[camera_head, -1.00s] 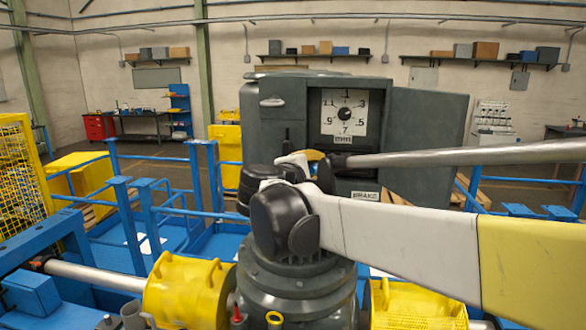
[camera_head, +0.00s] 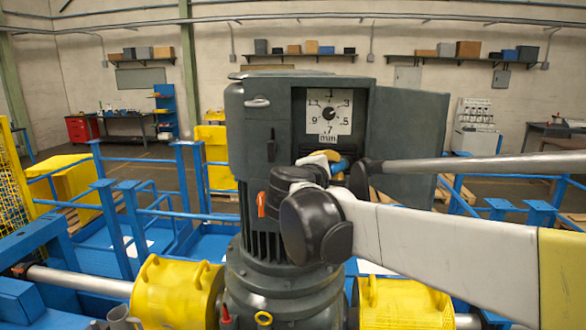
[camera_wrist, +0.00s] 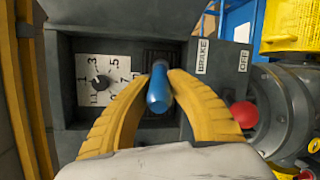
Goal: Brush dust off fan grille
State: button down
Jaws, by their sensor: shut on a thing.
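My gripper (camera_head: 325,160) is in front of the open grey cabinet (camera_head: 260,125), just below its dial. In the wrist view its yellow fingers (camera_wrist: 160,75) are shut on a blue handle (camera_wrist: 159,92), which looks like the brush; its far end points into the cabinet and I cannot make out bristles. A dark slatted panel (camera_wrist: 152,58), likely the fan grille, lies behind the handle and is partly hidden by it. I cannot tell whether the brush touches it. In the head view my arm and gripper cover that area. No dust can be made out.
The white numbered dial (camera_head: 329,112) sits above my gripper. The cabinet door (camera_head: 408,135) stands open at the right. A red knob (camera_wrist: 244,114) is right of the fingers. Yellow guards (camera_head: 175,290) flank the motor below.

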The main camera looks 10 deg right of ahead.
jog(key=w+a, duration=0.2)
jog(key=a, duration=0.5)
jog(key=shift+b, duration=0.35)
jog(key=shift+w, duration=0.1)
jog(key=s+a, duration=0.2)
jog(key=s, duration=0.3)
jog(key=shift+s, duration=0.4)
dwell(0.4)
jog(key=s, duration=0.1)
jog(key=s+a, duration=0.1)
jog(key=shift+s+p, duration=0.35)
jog(key=shift+s, duration=0.05)
jog(key=shift+w+d, duration=0.1)
